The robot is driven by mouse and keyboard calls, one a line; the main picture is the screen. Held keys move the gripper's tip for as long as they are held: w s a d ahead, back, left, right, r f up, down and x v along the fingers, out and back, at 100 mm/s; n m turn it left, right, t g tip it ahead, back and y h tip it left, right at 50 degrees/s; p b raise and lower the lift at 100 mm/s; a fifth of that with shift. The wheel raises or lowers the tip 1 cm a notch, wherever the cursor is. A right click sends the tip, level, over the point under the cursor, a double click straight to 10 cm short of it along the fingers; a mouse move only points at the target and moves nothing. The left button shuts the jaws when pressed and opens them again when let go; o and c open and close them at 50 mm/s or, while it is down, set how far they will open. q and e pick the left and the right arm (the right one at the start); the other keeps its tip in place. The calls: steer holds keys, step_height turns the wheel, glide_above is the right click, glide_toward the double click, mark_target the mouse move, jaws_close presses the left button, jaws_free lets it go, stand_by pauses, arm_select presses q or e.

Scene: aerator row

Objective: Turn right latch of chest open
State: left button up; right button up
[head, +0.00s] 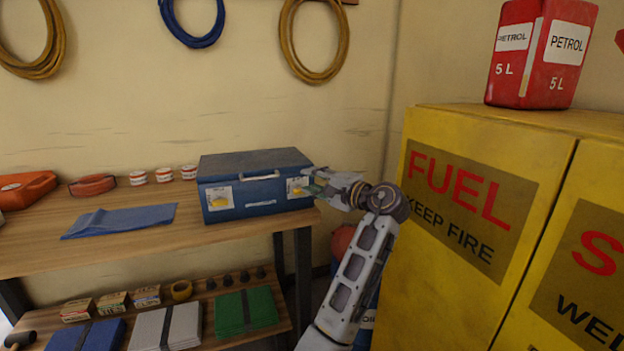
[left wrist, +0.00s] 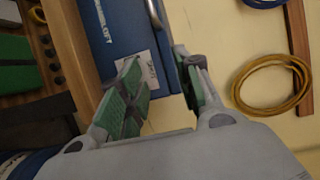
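The blue chest (head: 240,173) stands closed on the wooden workbench, with a pale handle on its front. Its right latch (head: 297,187) is yellow on a white plate at the right end of the front. A matching left latch (head: 219,199) sits at the other end. My left gripper (head: 317,184) is at the chest's right front corner, close to the right latch. The white plate shows beside one finger, which may hide the latch; contact cannot be told. My right gripper is not in view.
A blue cloth (head: 120,220) lies left of the chest, with several small tins (head: 163,175) behind it. The yellow fuel cabinet (head: 480,210) stands close right of my left arm. A lower shelf (head: 195,300) holds boxes and folded items.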

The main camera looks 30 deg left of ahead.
arm_select(q)
steer(key=p+v, duration=0.2)
steer(key=v, duration=0.6)
steer(key=shift+d+f, duration=0.2)
steer(key=shift+f, duration=0.15)
stand_by(0.9)
steer(key=shift+s, duration=0.15)
steer(key=shift+d+f+p, duration=0.1)
steer(key=shift+d+p, duration=0.05)
steer(key=shift+p, duration=0.25)
stand_by(0.3)
step_height(320, 180, up, 21)
steer(key=p, duration=2.1)
steer(key=shift+r+p, duration=0.5)
steer(key=shift+p, duration=0.05)
